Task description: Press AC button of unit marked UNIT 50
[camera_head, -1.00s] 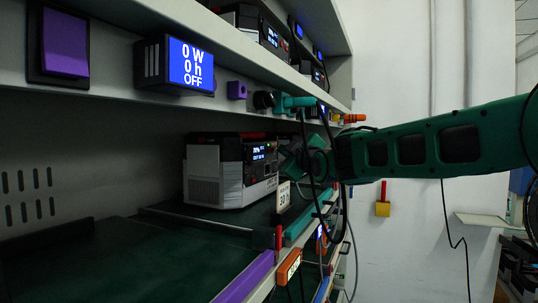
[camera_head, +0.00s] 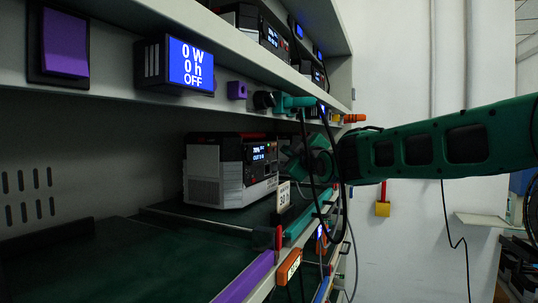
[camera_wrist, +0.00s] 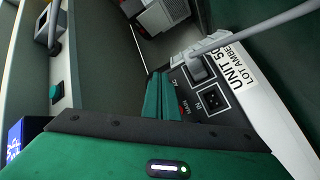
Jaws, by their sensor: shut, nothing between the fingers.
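The unit marked UNIT 50 (camera_wrist: 238,92) shows its side panel at the right of the wrist view, turned sideways. Its label reads UNIT 50 and LOT AMBE, the rest cut off. The panel carries an IN socket (camera_wrist: 212,102), a MAIN marking and an AC marking by the fingertips. The AC button is not clearly visible, likely covered by my fingers. My gripper (camera_wrist: 158,97) is shut and empty, its green fingertips at the panel's edge by the AC marking; contact cannot be told. In the head view, a grey-and-black unit (camera_head: 217,178) with a lit screen stands on the shelf, my gripper (camera_head: 294,155) at its right.
The green shelf (camera_head: 140,262) is bare left of the unit. An upper shelf (camera_head: 225,45) lies above the arm, with a blue display (camera_head: 190,65) reading OFF. Dark cables hang beside my gripper. A grey cable (camera_wrist: 250,32) plugs into the panel.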

